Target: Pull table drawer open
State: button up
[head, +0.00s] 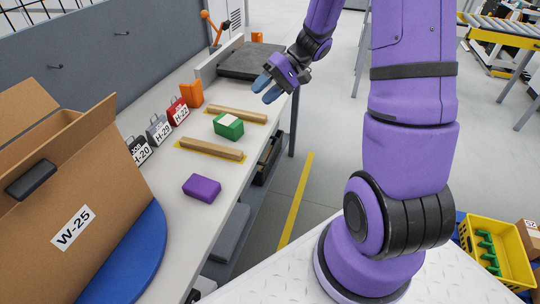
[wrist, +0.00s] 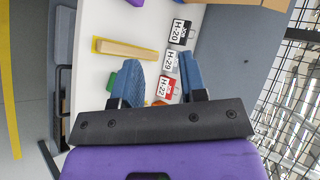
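The table (head: 225,165) has a pale top and runs away from me along the left. Below its right edge are a grey drawer-like unit (head: 232,232) and, farther back, a dark open-topped one (head: 268,160) with something inside; I cannot tell which is the table drawer or how far either is out. Both show in part beyond the table edge at left in the wrist view, the grey one (wrist: 63,45) and the dark one (wrist: 58,120). My gripper (head: 263,91) is above the far part of the tabletop. Its blue fingers (wrist: 160,60) are apart with nothing between them.
On the table are a purple block (head: 202,188), a green box (head: 228,126), wooden strips (head: 210,149), labelled holders (head: 158,130), and an orange block (head: 191,94). An open cardboard box (head: 100,190) stands near left. Floor right of the table is clear around a yellow line (head: 297,200).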

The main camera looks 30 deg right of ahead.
jog(key=w+d+f+m+t+y, duration=0.2)
jog(key=w+d+f, duration=0.15)
jog(key=f, duration=0.45)
jog(key=m+t+h, duration=0.3)
jog(key=m+t, duration=0.3)
jog(key=t, duration=0.3)
send_near(270, 155)
jog(key=x, duration=1)
jog(key=shift+w+d+f, duration=0.25)
jog(key=shift+w+f, duration=0.1)
jog(key=shift+c, duration=0.2)
grip_shut()
